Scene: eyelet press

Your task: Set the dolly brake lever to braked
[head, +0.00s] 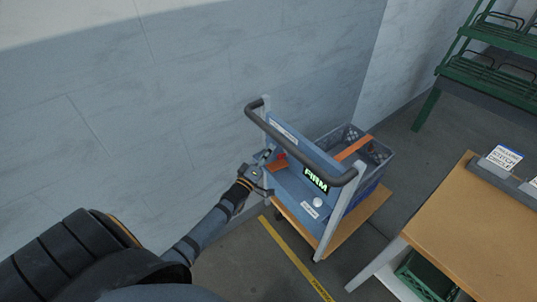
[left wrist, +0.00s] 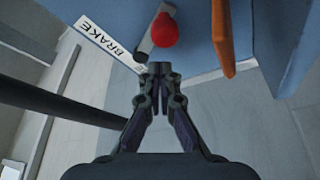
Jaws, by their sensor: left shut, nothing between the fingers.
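The dolly (head: 333,238) stands by the wall, with a blue panel and a dark push handle (head: 300,160). Its brake lever shows in the left wrist view as a short grey bar (left wrist: 146,46) with a red knob (left wrist: 165,30). A white label reading BRAKE (left wrist: 100,42) is beside it, partly cut off. The red knob is small in the head view (head: 281,162). My left gripper (head: 266,178) is at the panel's left side. In the left wrist view its fingertips (left wrist: 160,72) are together and empty, just below the knob; contact with the lever is unclear.
A grey crate (head: 377,152) and an orange strip (head: 353,147) are on the dolly. A wooden table (head: 470,235) stands at right, a green rack (head: 490,75) behind. Floor between is clear.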

